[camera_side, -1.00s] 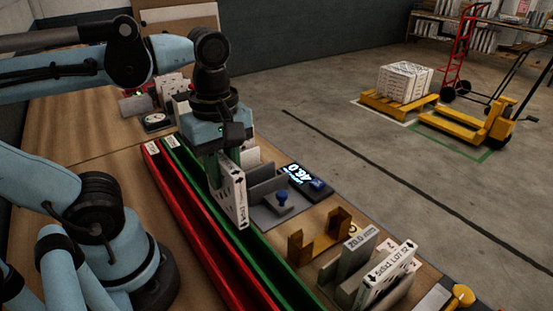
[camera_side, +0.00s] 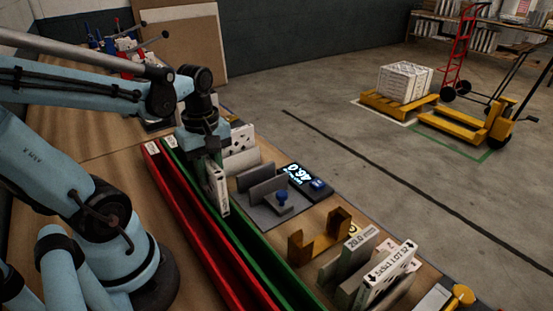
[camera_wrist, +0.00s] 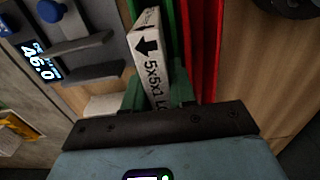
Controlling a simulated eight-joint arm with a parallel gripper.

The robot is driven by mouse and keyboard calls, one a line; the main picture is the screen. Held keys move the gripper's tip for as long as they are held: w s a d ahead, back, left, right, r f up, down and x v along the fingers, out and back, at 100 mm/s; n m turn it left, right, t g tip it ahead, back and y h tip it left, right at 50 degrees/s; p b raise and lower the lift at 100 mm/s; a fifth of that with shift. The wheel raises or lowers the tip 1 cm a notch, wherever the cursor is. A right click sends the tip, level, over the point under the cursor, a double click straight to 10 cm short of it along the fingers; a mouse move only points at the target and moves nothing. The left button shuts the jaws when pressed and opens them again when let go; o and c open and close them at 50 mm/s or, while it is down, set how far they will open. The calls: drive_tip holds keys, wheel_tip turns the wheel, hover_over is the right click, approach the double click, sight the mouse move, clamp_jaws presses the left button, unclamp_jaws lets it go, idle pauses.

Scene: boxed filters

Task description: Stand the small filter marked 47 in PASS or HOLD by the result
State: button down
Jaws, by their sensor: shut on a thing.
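My gripper (camera_side: 210,170) is shut on a thin white filter (camera_side: 218,192) and holds it upright on edge at the far part of the green channel (camera_side: 262,272). I cannot tell whether its lower edge touches the channel floor. In the wrist view the filter (camera_wrist: 146,55) shows a black arrow and "5x5x1" on its edge, between my green fingers. No 47 can be read on it. The red channel (camera_side: 205,262) runs alongside on the left. Small labels sit at the channels' far ends, too small to read. The tester display (camera_side: 300,172) reads 46.0; the wrist view also shows it (camera_wrist: 40,62).
The grey test fixture (camera_side: 262,200) with a blue knob (camera_side: 282,197) stands right of the green channel. A brown bracket (camera_side: 318,238) and a rack with white filters (camera_side: 385,275) stand nearer. Another white filter (camera_side: 240,140) stands behind my gripper.

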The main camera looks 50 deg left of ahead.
sight(211, 181)
drive_tip(key=shift+f, duration=1.55)
drive_tip(key=shift+f, duration=0.15)
drive_tip(key=c, duration=0.9)
unclamp_jaws()
wheel_tip(211, 181, up, 12)
drive_tip(key=shift+d+r, duration=0.1)
drive_tip(key=shift+w+d+f+m+t, duration=0.75)
drive_tip(key=shift+w+d+m+t, duration=0.65)
drive_tip(key=shift+m, duration=1.6)
drive_tip(key=shift+w+d+f+m+t, duration=0.75)
drive_tip(key=shift+w+d+m+t, duration=0.65)
drive_tip(key=shift+m, duration=1.6)
drive_tip(key=shift+w+d+f+m+t, duration=1)
drive_tip(key=shift+d+m, duration=0.7)
drive_tip(key=shift+m, duration=1.3)
